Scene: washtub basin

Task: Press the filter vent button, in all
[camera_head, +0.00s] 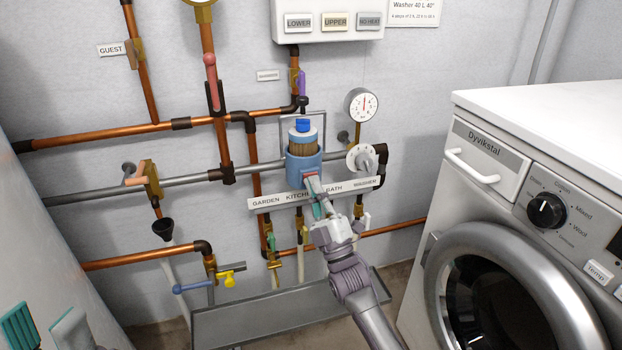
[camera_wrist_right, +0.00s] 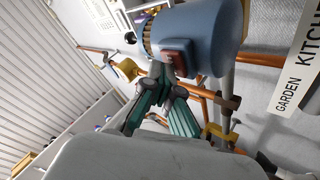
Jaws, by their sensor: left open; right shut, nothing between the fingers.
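The filter is a blue housing (camera_head: 305,166) with a blue cap (camera_head: 302,125), mounted on the wall pipes. On its lower front is a red square part, seen close in the right wrist view (camera_wrist_right: 177,52); this looks like the vent button. My right gripper (camera_head: 313,187) is shut and empty, with its fingertips (camera_wrist_right: 168,75) at the red part's lower edge. I cannot tell whether they touch it or press it in. The fingertips hide part of it. My left gripper (camera_head: 46,325) is open and empty at the bottom left, far from the filter.
A label rail (camera_head: 270,202) runs below the filter, with valves under it. A dial gauge (camera_head: 362,104) and a grey knob (camera_head: 360,157) sit to the right. A washing machine (camera_head: 540,110) stands at the right. A grey trough (camera_head: 270,315) lies below.

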